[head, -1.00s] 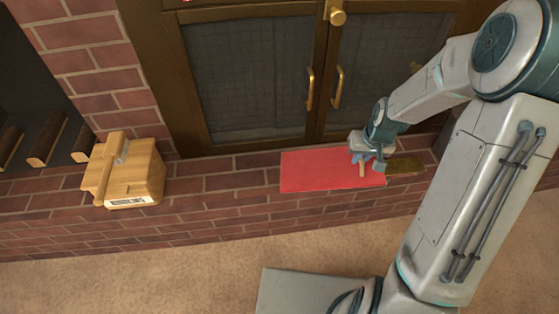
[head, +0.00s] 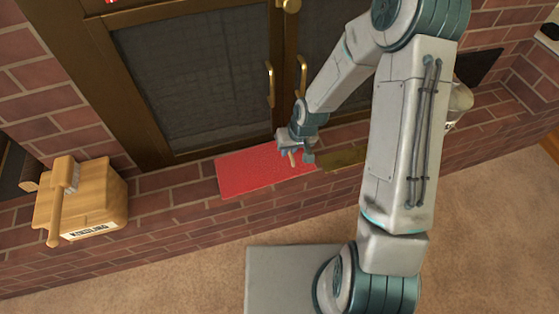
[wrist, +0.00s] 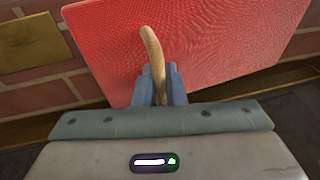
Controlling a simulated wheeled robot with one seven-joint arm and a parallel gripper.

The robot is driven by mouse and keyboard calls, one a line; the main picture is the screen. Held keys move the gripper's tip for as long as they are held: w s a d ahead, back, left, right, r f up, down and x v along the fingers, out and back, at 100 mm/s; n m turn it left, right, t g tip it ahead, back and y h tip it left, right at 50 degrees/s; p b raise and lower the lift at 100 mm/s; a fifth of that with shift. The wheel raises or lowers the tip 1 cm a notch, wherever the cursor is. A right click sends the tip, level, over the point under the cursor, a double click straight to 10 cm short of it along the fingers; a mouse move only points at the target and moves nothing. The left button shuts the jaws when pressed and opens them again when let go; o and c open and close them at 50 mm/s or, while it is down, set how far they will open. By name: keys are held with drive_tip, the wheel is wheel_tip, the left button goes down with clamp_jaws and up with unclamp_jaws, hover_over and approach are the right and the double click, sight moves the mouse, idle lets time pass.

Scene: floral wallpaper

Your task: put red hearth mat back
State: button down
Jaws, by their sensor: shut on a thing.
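The red hearth mat (head: 248,172) is a flat red rectangle at the brick hearth, below the closed doors. Its right end is partly hidden by my gripper. In the wrist view the mat (wrist: 235,40) fills the upper middle and shows a fine surface texture. My gripper (head: 301,153) is at the mat's right end. In the wrist view its blue fingers (wrist: 160,72) are shut on a tan, slightly curved peg (wrist: 151,42) that stands out in front of the mat. I cannot tell whether the peg is fixed to the mat.
A brass-coloured plate (head: 343,156) lies just right of the mat. A wooden box (head: 85,208) with a label stands on the hearth at left. Dark glass doors with a brass handle (head: 270,84) rise behind the mat. Carpet (head: 180,270) in front is clear at left.

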sight(280, 157)
drive_tip(key=a, duration=0.1)
drive_tip(key=a+f, duration=0.1)
drive_tip(key=shift+w+a+f+b, duration=0.3)
drive_tip(key=shift+w, duration=0.1)
wheel_tip(280, 157, down, 4)
drive_tip(key=shift+f+b, duration=0.1)
drive_tip(key=shift+b, duration=0.85)
drive_tip(key=c, duration=1.5)
unclamp_jaws()
drive_tip(key=shift+r, duration=0.2)
